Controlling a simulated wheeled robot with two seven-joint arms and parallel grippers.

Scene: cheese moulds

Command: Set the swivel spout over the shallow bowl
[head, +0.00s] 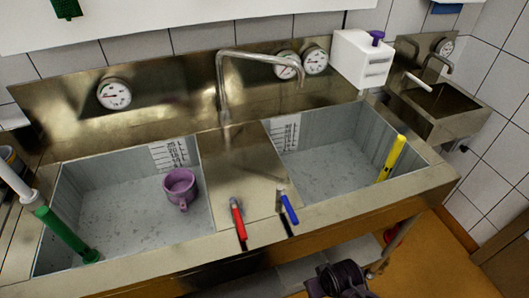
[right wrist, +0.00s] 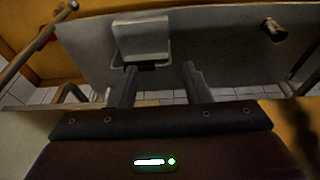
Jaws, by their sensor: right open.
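The swivel spout (head: 255,55) is a thin metal pipe rising between the two sink bowls. Its arm reaches right, its tip turned down on the side of the right bowl (head: 335,165). The left bowl (head: 120,215) holds a purple mug (head: 181,188). Each bowl has a white depth scale on its back wall; I cannot tell surely which is the shallow bowl. In the right wrist view my right gripper (right wrist: 159,67) has its fingers apart and nothing between them, well away from the spout. My left gripper is not in view.
A red lever (head: 238,220) and a blue lever (head: 288,207) stand on the front of the divider. A green tube (head: 65,235) leans in the left bowl, a yellow one (head: 391,158) in the right. A white box (head: 362,58) is behind the right bowl.

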